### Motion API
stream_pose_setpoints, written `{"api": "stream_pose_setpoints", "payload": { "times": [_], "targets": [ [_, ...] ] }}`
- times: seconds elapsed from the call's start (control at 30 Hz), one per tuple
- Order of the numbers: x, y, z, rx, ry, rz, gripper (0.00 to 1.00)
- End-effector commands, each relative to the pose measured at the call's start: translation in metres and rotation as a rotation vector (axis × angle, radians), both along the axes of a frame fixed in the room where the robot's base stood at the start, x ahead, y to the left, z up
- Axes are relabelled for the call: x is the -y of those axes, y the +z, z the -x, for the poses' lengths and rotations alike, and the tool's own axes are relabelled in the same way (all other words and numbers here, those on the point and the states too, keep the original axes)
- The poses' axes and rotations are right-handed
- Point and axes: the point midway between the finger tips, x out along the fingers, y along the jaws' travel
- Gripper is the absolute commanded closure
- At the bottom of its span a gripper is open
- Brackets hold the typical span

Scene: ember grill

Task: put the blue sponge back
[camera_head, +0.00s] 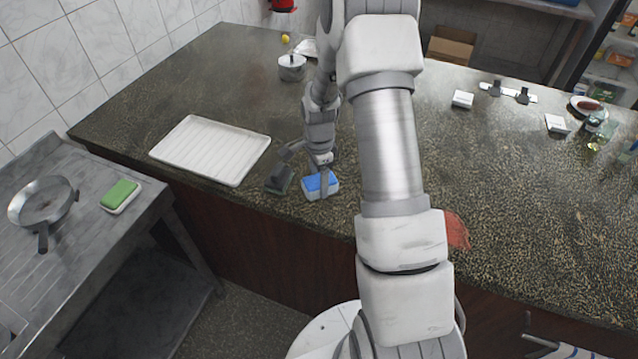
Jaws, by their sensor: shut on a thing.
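The blue sponge (312,184) has a blue top and a pale base and is at the front edge of the dark stone counter, left of my arm. My gripper (321,186) points down over it and is shut on it. I cannot tell whether the sponge touches the counter or hangs just above it. A second sponge (119,195), green on a white base, lies on the grey metal side table at the left, far from my gripper.
A dark grey object (279,180) sits just left of the blue sponge. A white ribbed tray (211,150) lies further left. A frying pan (42,203) is on the metal table (85,237). A small lidded pot (292,67) stands behind. A red patch (457,232) shows right of my arm.

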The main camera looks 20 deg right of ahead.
Motion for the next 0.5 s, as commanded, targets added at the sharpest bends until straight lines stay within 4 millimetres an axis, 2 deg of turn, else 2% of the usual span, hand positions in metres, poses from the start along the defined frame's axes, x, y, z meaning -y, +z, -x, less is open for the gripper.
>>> {"api": "stream_pose_setpoints", "payload": {
  "times": [0.2,0.5],
  "targets": [
    [0.001,-0.021,0.0,0.0,-0.002,0.0,0.73],
    [0.001,-0.024,0.0,0.001,-0.001,0.0,0.73]
  ]
}}
